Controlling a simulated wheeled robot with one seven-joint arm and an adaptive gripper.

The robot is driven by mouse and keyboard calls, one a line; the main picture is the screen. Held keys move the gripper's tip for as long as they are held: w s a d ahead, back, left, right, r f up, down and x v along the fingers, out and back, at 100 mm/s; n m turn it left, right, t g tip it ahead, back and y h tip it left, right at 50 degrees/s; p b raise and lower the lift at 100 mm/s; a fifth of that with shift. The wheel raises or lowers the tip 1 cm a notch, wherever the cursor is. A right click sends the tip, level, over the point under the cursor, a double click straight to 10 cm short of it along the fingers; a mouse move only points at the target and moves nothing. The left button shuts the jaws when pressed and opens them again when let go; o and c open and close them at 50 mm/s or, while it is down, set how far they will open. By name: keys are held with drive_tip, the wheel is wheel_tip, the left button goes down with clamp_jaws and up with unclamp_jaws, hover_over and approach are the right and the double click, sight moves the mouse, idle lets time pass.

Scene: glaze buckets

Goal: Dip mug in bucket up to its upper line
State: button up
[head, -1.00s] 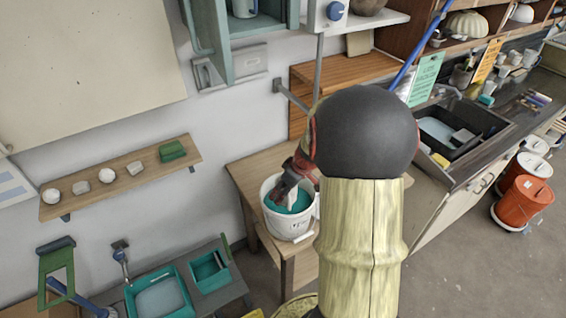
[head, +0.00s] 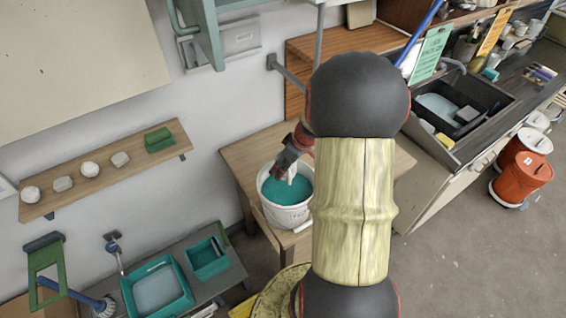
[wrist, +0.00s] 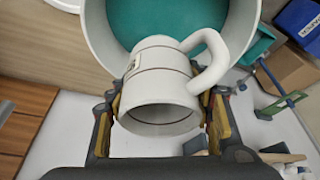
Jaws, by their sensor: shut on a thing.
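My gripper (head: 284,170) is shut on a white mug (wrist: 162,75), one finger on each side of it. The mug has thin dark lines around its body, and its handle (wrist: 210,55) sticks out to the right in the wrist view. The white bucket (head: 288,215) stands on a wooden table and holds teal glaze (head: 279,190). In the wrist view the glaze (wrist: 150,18) lies beyond the mug's far end. I cannot tell whether that end touches the glaze. The visible part of the mug shows no teal. In the head view the mug is small and partly hidden.
The wooden table (head: 243,160) has bare room left of the bucket. A wall shelf (head: 100,172) with stones is at left. Teal trays (head: 186,293) stand low at front left. A dark sink (head: 490,119) and orange buckets (head: 520,182) are at right.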

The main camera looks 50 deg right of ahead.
drive_tip(key=shift+s+b, duration=0.15)
drive_tip(key=shift+b, duration=0.4)
wheel_tip(320, 180, down, 6)
drive_tip(key=b, duration=0.8)
drive_tip(key=shift+f, duration=0.15)
wheel_tip(320, 180, down, 8)
drive_tip(key=b, duration=0.8)
idle(0.5)
drive_tip(key=shift+b, duration=0.65)
idle(1.7)
wheel_tip(320, 180, up, 9)
drive_tip(key=p, duration=0.4)
drive_tip(key=shift+f, duration=0.15)
idle(1.2)
